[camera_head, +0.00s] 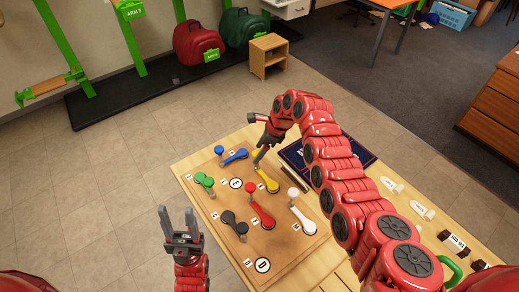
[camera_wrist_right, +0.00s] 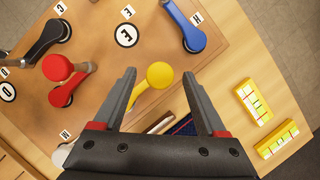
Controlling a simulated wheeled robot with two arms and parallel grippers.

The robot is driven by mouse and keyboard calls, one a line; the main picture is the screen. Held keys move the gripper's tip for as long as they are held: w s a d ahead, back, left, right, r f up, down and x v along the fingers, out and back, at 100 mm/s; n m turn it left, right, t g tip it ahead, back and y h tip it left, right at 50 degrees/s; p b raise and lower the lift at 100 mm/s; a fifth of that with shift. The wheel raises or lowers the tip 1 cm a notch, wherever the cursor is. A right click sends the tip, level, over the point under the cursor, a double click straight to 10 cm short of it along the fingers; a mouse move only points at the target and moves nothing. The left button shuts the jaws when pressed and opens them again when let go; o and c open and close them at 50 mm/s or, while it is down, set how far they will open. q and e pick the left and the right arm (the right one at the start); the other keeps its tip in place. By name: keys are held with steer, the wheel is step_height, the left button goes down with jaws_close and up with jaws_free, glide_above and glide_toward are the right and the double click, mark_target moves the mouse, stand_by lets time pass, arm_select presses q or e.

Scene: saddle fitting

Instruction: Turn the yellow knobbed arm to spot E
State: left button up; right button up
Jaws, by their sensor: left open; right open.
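The yellow knobbed arm (camera_head: 267,179) lies on the brown board between the blue and red arms, its knob end under my right gripper. Its round yellow knob (camera_wrist_right: 160,74) shows in the right wrist view between the fingertips, with clear gaps to both. My right gripper (camera_head: 255,140) is open; I cannot tell whether its tips are down at knob height. Spot E, a round white label (camera_head: 236,183), is bare and lies to the left of the yellow arm; it also shows in the right wrist view (camera_wrist_right: 126,35). My left gripper (camera_head: 177,212) is open and empty, left of the board.
Around the yellow arm are a blue arm (camera_head: 235,156), a red arm (camera_head: 262,215), a green arm (camera_head: 205,182), a black arm (camera_head: 234,222) and a white arm (camera_head: 302,217). Spot D (camera_head: 262,265) is at the near edge. Yellow levels (camera_wrist_right: 253,102) lie beside the board.

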steer(key=shift+c, duration=0.3)
jaws_close()
stand_by(1.1)
